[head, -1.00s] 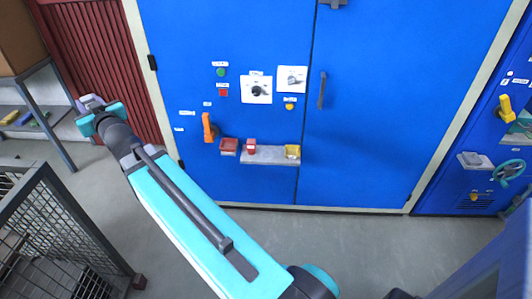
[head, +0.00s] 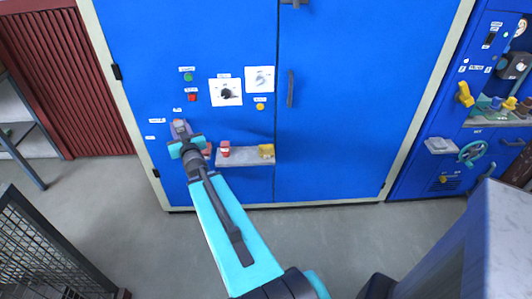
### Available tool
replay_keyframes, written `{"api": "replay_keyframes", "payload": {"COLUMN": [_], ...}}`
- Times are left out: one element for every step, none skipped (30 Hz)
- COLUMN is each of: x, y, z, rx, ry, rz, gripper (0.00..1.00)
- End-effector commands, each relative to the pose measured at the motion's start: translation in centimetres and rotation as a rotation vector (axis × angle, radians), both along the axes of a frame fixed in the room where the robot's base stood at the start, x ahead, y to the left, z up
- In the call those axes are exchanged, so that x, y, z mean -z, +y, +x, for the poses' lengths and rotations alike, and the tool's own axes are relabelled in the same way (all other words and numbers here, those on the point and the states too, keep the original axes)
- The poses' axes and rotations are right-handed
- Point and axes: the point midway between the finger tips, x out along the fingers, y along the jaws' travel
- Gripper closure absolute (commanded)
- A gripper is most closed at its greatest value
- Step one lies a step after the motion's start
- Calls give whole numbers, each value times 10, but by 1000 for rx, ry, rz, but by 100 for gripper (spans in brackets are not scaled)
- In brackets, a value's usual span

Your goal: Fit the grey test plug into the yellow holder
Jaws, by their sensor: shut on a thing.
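My gripper (head: 180,129) is shut on a small greyish thing, which looks like the grey test plug; the fingers hide most of it, so its shape is unclear. It is in front of the left part of the blue cabinet door, left of a small shelf; I cannot tell its distance from the door. The yellow holder (head: 266,150) sits at the right end of that shelf, to the right of my gripper and slightly lower in the picture.
The shelf (head: 238,161) also carries a red holder (head: 225,149); another red box beside my gripper is partly hidden. A red button (head: 192,97), a green button (head: 188,77) and a dial (head: 226,92) are above. A mesh cage (head: 45,245) stands lower left.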

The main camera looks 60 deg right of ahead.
Motion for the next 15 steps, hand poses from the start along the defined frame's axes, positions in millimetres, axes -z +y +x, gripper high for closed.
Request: {"api": "replay_keyframes", "payload": {"x": [10,16,23,29,34,41,47,52,59,64,69,76,81,86,93], "y": [-15,-22,-32,-39,-46,-55,-61,-68,-76,-82,-88,-95,-100,-105,-111], "z": [-14,-22,-32,-40,-48,-59,-68,-76,-88,-96,-105,-117,-126,-135,-147], "rx": [25,39,56,70,83,100,113,127,144,158,170,188,201,214,231], "ry": [4,4,4,4,5,3,4,4,3,3,3,3,2,2,3], "rz": [1,1,0,0,1,1,1,1,2,2,3,3,3,3,3], "gripper": [94,94,94,94,94,94,94,94,94,94,94,94,94,94,94]}}
